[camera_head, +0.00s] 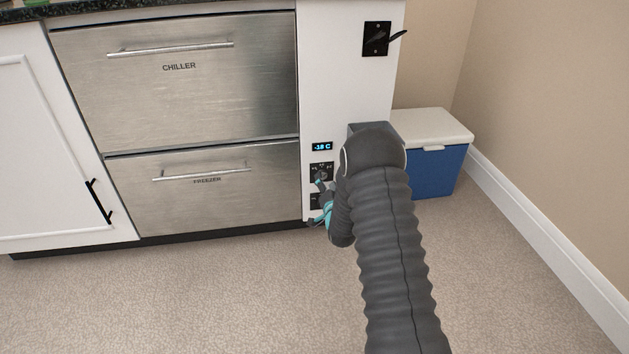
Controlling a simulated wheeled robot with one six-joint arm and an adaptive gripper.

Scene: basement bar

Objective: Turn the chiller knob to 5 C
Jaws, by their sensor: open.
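A narrow white panel stands right of the steel chiller drawer (175,95) and freezer drawer (240,192). On it, a small lit display (322,146) reads -18 C. Below the display is a black plate with a round knob (321,172) and small markings too small to read. A second dark plate (315,199) sits lower, partly hidden by my gripper. I cannot tell which control is the chiller knob. My gripper (318,203), dark with teal parts, is open in front of the lower plate, just below the upper knob. Contact cannot be told.
A black plate with a lever (377,39) is high on the panel. A blue cooler with a white lid (435,152) stands right of the panel, by the wall. A white cabinet door (45,150) is at left. The carpet in front is clear. My arm hides part of the panel's lower right.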

